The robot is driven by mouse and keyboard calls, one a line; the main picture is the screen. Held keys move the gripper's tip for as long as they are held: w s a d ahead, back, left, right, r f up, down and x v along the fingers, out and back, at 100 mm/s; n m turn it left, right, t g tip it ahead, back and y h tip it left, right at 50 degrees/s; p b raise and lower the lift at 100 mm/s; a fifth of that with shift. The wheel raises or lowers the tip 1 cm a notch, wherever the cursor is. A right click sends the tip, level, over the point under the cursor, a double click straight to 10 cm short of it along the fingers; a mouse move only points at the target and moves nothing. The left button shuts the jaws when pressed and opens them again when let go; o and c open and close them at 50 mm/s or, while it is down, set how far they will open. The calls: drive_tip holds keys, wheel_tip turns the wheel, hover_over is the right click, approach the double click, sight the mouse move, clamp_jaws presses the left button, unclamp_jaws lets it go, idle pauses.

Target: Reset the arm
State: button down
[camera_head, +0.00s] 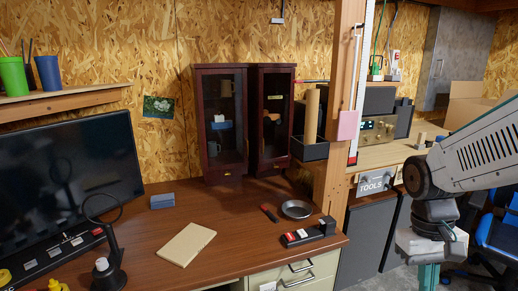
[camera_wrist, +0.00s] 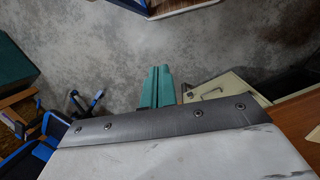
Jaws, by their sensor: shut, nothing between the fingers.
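My arm reaches in from the right edge in the head view and bends down at its wrist. My gripper (camera_head: 428,277) hangs below the wrist, right of the bench, with its teal fingers pointing down and cut off by the lower frame edge. In the wrist view my gripper (camera_wrist: 157,72) shows two teal fingers side by side, closed together and empty, over the grey concrete floor. It touches nothing that I can see.
The plank bench (camera_head: 235,235) holds a notebook (camera_head: 187,243), a metal dish (camera_head: 296,209) and a dark glass-door cabinet (camera_head: 222,120). A wooden post (camera_head: 338,110) stands at its right. A blue chair (camera_head: 497,238) stands right of my gripper. Open floor lies below it.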

drive_tip(key=s+a+r+t+y, duration=0.1)
drive_tip(key=s+a+r+t, duration=0.3)
drive_tip(key=s+r, duration=0.4)
drive_tip(key=shift+s+a+r, duration=0.3)
drive_tip(key=shift+s+a, duration=0.3)
drive_tip(key=shift+s, duration=0.1)
